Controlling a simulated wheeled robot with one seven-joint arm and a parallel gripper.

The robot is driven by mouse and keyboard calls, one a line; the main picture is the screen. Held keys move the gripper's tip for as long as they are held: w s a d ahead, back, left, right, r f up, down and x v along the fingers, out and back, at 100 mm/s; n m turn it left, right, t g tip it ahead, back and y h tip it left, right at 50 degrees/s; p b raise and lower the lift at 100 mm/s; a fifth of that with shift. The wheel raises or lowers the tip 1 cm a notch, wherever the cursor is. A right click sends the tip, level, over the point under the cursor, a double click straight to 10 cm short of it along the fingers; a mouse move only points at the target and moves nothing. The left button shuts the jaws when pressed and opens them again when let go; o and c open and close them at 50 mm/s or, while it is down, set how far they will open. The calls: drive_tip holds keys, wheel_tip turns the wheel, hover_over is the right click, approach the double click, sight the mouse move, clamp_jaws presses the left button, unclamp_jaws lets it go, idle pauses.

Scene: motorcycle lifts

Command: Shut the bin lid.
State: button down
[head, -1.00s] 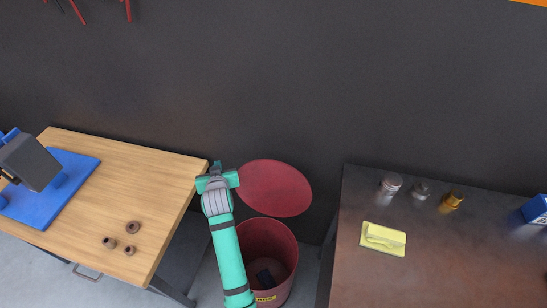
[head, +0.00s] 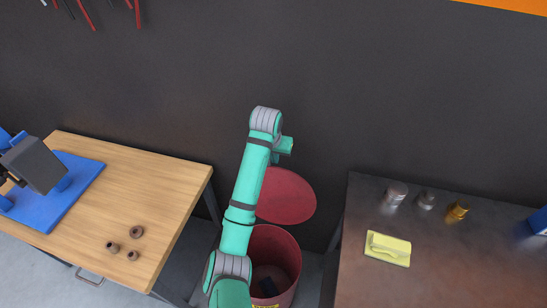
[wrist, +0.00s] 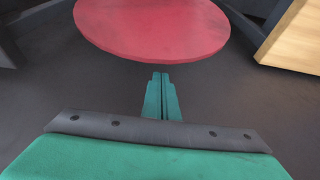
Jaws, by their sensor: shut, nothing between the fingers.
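The red bin (head: 274,260) stands on the floor between the two tables, with a dark object (head: 266,281) inside. Its round red lid (head: 287,197) stands open, tilted up at the back near the wall. In the wrist view the lid (wrist: 152,25) fills the upper middle. My gripper (wrist: 162,76) is shut and empty, its fingertips pointing toward the lid, just short of its edge in the picture; I cannot tell if they touch.
A wooden table (head: 150,180) with several brown rings and a blue mat (head: 75,200) stands at left. A dark wall (head: 400,90) is close behind.

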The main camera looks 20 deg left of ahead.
drive_tip(key=x, duration=0.7)
drive_tip(key=shift+f, duration=0.15)
drive_tip(key=shift+w, duration=0.1)
